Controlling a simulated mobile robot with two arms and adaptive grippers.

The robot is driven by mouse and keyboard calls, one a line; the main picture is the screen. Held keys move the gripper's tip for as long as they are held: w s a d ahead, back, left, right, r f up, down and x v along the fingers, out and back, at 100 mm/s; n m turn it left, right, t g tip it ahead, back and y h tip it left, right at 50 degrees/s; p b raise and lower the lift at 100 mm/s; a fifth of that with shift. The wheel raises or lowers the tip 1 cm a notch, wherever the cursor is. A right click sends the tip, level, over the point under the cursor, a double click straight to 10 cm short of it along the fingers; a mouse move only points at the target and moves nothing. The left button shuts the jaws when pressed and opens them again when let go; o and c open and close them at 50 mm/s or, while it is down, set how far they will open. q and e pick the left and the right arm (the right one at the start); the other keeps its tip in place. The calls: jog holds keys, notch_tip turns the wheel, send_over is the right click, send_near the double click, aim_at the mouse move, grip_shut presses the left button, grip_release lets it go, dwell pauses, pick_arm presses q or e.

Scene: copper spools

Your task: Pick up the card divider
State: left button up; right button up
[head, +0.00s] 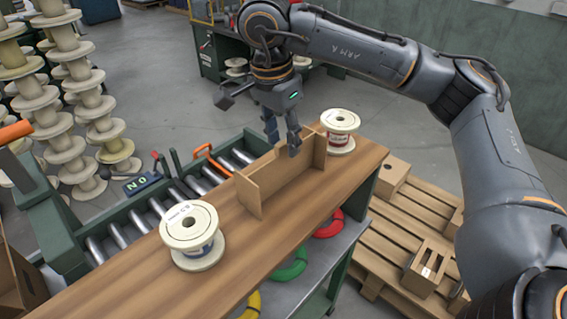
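The card divider (278,183) is a brown cardboard piece with a long upright panel and a cross panel near each end. It stands on the wooden bench top (318,203). My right gripper (283,143) reaches down from above at the divider's far end. Its two fingers are apart, one on the near side of the long panel and one towards its far side. I cannot tell whether either finger touches the card. My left gripper is not in view.
One white spool (192,236) stands left of the divider and another (340,131) beyond its right end. A roller conveyor (183,195) runs along the bench's back edge. A wooden pallet (395,235) with boxes lies on the floor to the right.

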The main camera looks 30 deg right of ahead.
aim_at(284, 165)
notch_tip(284, 165, down, 2)
jog(key=shift+d+f+p, duration=0.1)
jog(key=shift+d+p, duration=0.05)
jog(key=shift+p, duration=0.15)
jog(key=shift+f, duration=0.25)
grip_shut()
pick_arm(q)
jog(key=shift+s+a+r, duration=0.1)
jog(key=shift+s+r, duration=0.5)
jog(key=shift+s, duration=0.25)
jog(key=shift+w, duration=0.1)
